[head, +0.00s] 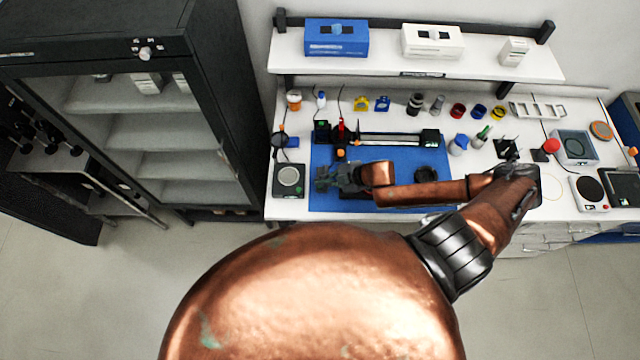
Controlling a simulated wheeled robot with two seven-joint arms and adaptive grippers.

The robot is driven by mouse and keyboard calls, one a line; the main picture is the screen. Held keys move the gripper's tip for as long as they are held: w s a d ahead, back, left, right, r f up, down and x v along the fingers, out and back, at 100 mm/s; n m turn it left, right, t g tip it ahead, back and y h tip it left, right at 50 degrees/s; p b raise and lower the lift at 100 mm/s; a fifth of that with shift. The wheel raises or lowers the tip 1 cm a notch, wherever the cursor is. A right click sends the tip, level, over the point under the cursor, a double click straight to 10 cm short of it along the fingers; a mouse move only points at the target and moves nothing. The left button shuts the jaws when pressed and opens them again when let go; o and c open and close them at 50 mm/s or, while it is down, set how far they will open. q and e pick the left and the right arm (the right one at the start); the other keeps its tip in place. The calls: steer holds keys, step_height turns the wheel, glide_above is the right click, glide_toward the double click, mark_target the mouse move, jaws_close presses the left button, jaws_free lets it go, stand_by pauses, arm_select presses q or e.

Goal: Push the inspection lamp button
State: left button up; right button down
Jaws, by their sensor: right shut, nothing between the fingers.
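My right gripper (322,179) is shut and empty. It is over the left part of the blue mat (380,202), just right of a square device with a round pale plate (289,179). My right arm reaches it from the right across the bench and hides part of the mat. I cannot tell for sure which part is the inspection lamp button. A red dome button (551,146) stands on a dark base at the bench's right, far from the gripper. A small black box with a green spot (321,129) stands behind the gripper. My left gripper is out of view.
An optical rail (390,139) with a red-topped upright (341,132) lies behind the gripper. A shelf (385,65) holds a blue box (336,38) and white boxes. A dark cabinet (225,110) stands left of the bench. Small bottles and coloured cups line the bench's back.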

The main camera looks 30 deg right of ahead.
steer(key=shift+f, duration=0.2)
stand_by(0.4)
steer(key=shift+f, duration=0.25)
steer(key=shift+s+f, duration=0.2)
steer(key=shift+f, duration=0.45)
stand_by(0.6)
steer(key=shift+d, duration=0.1)
steer(key=shift+s+d+r+p, duration=0.1)
steer(key=shift+d+r+p, duration=0.15)
steer(key=shift+r+p, duration=0.45)
steer(key=shift+r, duration=0.1)
